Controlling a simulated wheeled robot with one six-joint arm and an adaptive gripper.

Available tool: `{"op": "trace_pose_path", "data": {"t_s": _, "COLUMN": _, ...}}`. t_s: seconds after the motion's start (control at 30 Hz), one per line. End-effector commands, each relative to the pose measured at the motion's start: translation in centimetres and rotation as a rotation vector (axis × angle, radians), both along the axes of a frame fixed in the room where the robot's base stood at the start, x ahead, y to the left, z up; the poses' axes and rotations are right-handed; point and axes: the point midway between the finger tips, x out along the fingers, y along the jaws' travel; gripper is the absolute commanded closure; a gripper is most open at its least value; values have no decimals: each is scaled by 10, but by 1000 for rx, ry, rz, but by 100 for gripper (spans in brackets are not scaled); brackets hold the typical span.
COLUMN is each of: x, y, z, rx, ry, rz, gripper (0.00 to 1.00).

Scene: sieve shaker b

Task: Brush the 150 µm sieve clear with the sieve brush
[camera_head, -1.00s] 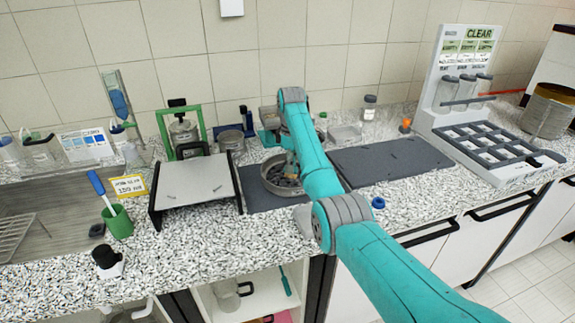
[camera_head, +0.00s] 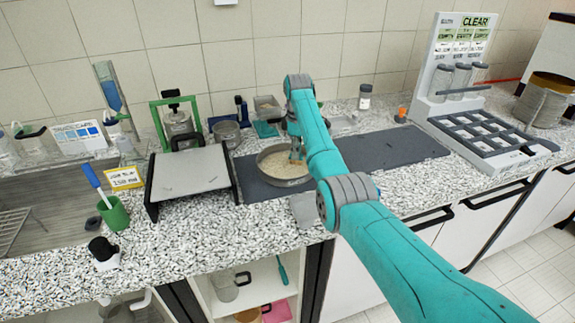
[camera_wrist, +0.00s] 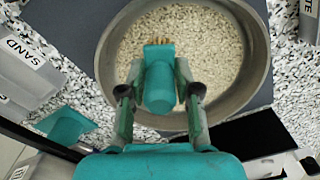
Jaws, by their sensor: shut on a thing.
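The sieve (camera_head: 262,172) is a round metal pan on a dark mat, with pale beige grains (camera_head: 275,162) spread across its inside. Its rim also shows in the wrist view (camera_wrist: 262,60). My gripper (camera_wrist: 160,92) is shut on the sieve brush (camera_wrist: 160,85), which has a teal body and short brown bristles. The bristles are over the grains near the sieve's middle; I cannot tell if they touch. In the head view my gripper (camera_head: 296,150) is over the sieve's right part, partly hidden by my arm. No 150 µm marking is readable on the sieve.
A grey plate on a black frame (camera_head: 193,172) stands left of the sieve. A green-framed device (camera_head: 180,122) stands behind it. A green cup (camera_head: 115,215) stands far left.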

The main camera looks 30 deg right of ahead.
Motion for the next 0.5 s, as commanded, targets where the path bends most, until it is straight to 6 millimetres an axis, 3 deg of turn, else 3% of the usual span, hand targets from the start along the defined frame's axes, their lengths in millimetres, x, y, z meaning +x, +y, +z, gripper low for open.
{"op": "trace_pose_path", "data": {"t_s": 0.5, "x": 4, "y": 34, "z": -1, "rx": 0, "ry": 0, "rz": 2, "gripper": 100}}
